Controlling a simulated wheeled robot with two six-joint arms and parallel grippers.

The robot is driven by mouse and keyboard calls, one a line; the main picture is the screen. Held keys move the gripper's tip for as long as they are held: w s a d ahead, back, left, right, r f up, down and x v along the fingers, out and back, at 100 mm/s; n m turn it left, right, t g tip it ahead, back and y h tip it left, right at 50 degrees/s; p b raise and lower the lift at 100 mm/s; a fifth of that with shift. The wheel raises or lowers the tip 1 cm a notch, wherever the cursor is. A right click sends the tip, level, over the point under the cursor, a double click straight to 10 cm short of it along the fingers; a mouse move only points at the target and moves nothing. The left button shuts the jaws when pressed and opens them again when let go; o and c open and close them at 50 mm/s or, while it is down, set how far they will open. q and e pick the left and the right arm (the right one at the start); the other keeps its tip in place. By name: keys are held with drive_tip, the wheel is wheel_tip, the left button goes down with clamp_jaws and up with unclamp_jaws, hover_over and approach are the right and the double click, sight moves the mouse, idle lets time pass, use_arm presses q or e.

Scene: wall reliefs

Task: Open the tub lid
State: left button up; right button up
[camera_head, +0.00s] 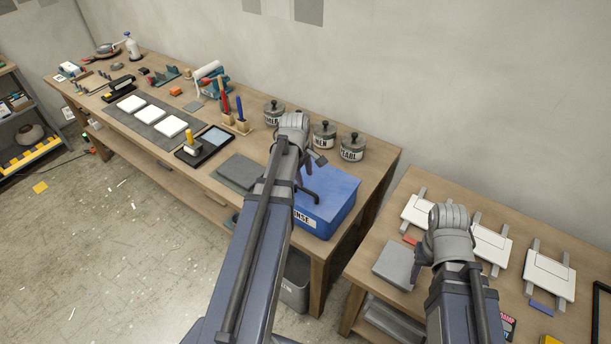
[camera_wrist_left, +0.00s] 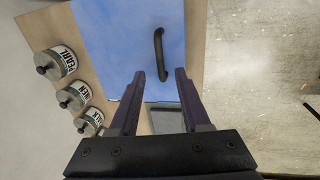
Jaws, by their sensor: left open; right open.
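The blue tub (camera_head: 322,215) stands at the right end of the long workbench, with a partly hidden label ending in "NSE" on its front. Its flat blue lid (camera_wrist_left: 115,35) is on and looks closed. A black bar handle (camera_wrist_left: 159,55) rises from the lid and also shows in the head view (camera_head: 306,190). My left gripper (camera_wrist_left: 159,73) is open and empty above the lid, with the handle ahead, between the lines of its fingers. In the head view my left arm hides part of the tub. My right gripper (camera_head: 416,272) is open over the right table, mostly hidden by its wrist.
Lidded pots stand behind the tub, including one marked PEARL (camera_head: 352,148). A dark grey slab (camera_head: 239,172) lies left of the tub. The right table holds a grey block (camera_head: 396,264) and white panels (camera_head: 549,274). A gap separates the two tables.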

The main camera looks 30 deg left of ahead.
sight(306, 190)
use_arm(q)
drive_tip(key=f+b, duration=0.2)
drive_tip(key=w+f+b, duration=0.1)
drive_tip(key=f+b, duration=0.4)
drive_tip(key=shift+w+a+f+b, duration=0.2)
drive_tip(key=shift+w+f+b, duration=0.1)
drive_tip(key=shift+b, duration=0.1)
drive_tip(key=shift+r, duration=0.1)
drive_tip(key=shift+c, duration=0.4)
clamp_jaws()
idle(1.0)
